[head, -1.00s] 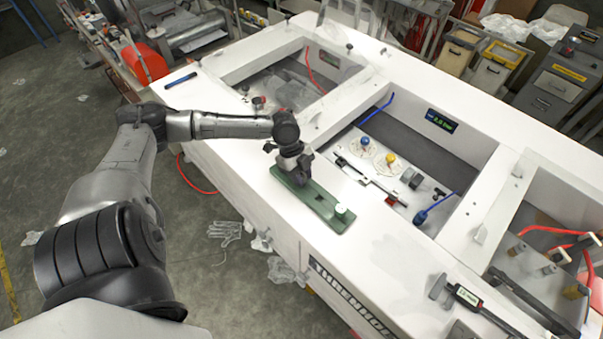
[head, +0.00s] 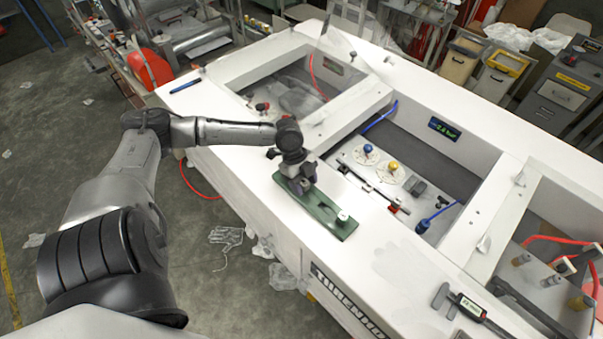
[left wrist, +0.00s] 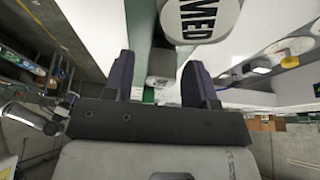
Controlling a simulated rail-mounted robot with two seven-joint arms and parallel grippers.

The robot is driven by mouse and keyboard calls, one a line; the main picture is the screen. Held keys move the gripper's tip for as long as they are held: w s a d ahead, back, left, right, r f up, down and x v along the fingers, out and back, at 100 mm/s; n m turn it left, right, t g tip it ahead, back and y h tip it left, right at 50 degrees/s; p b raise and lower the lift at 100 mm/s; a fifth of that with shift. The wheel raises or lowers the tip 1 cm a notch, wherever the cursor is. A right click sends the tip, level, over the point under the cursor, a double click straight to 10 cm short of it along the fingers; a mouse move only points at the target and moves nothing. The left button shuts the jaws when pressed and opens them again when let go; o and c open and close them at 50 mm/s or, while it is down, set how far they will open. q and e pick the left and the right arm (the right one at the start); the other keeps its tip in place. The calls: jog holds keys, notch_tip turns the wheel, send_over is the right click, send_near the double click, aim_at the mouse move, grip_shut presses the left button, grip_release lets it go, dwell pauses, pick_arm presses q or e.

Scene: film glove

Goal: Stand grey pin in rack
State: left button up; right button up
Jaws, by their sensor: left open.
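A green rack (head: 325,215) lies along the white bench's front ledge. A short white-topped cylinder (head: 342,216) stands at its near right end. My left gripper (head: 300,186) points down over the rack's far left end. In the left wrist view the gripper (left wrist: 160,82) has its two dark fingers apart. A green strip of the rack (left wrist: 148,96) and a small pale grey piece (left wrist: 158,82) show between them; I cannot tell whether that piece is the grey pin. A white round lettered top (left wrist: 200,18) stands close beyond the fingers. My right gripper is not in view.
The white bench (head: 235,165) has recessed bays behind the rack. One bay holds blue and yellow knobs (head: 393,165) and a small grey block (head: 416,186). A tool with a display (head: 468,306) lies at the lower right.

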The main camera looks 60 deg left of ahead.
pick_arm(q)
jog(key=shift+a+r, duration=0.15)
jog(key=shift+r, duration=0.2)
jog(key=v, duration=0.6)
jog(key=shift+f+b, duration=0.1)
jog(key=shift+b, duration=0.25)
jog(key=shift+p+v, duration=1.9)
jog(key=shift+v, duration=0.85)
